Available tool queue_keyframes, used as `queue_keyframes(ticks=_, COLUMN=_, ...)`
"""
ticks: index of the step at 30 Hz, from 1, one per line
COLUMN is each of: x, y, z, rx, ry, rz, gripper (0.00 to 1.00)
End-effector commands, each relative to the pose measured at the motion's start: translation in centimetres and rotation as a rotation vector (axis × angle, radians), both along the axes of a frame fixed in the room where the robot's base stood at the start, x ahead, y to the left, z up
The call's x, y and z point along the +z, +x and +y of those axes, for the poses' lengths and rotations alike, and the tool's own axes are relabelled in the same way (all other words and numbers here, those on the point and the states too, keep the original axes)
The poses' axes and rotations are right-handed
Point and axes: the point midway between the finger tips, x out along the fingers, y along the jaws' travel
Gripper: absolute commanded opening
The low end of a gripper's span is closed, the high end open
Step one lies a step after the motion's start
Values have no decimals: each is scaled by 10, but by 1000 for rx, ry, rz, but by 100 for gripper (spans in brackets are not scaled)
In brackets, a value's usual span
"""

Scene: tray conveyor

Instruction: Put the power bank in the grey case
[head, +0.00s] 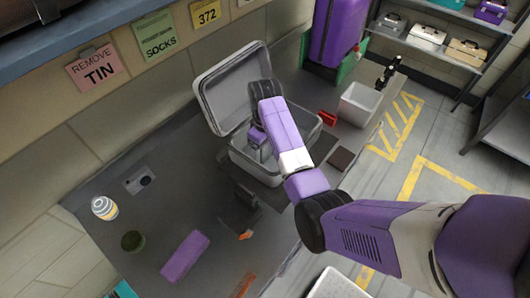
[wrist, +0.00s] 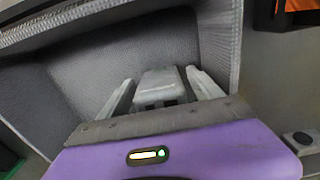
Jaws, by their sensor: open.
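The grey case (head: 240,158) stands open on the dark surface, its lid (head: 212,100) raised at the back left. My gripper (head: 262,154) reaches down into the case. In the wrist view my gripper (wrist: 162,88) is open, its two pale fingers apart against the case's grey textured lining (wrist: 85,75). A pale grey block (wrist: 160,84) with dark slots shows between the fingers. I cannot tell whether it is the power bank or part of the gripper. I cannot pick out the power bank for certain elsewhere. My arm hides part of the case's inside.
A purple block (head: 185,256), a dark green round thing (head: 132,241), a striped jar (head: 105,208) and a flat grey item (head: 140,180) lie to the left. A dark object (head: 247,196) lies in front of the case. A white bin (head: 358,104), red item (head: 328,118) and dark flat piece (head: 341,158) are at right.

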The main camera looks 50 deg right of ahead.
Motion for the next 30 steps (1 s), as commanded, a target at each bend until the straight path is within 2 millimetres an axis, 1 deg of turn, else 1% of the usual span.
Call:
queue_keyframes(ticks=8, x=59, y=1, z=-1, rx=0, ry=-4, rz=-5, gripper=74)
queue_keyframes(ticks=9, x=72, y=1, z=-1, rx=0, ry=-2, rz=-3, gripper=74)
queue_keyframes(ticks=12, x=91, y=0, z=0, rx=0, ry=-1, rz=-1, gripper=74)
queue_keyframes(ticks=15, x=99, y=0, z=0, rx=1, ry=0, rz=1, gripper=74)
queue_keyframes(ticks=19, x=105, y=0, z=0, rx=0, ry=0, rz=0, gripper=74)
queue_keyframes(ticks=30, x=105, y=0, z=0, rx=0, ry=0, rz=0, gripper=74)
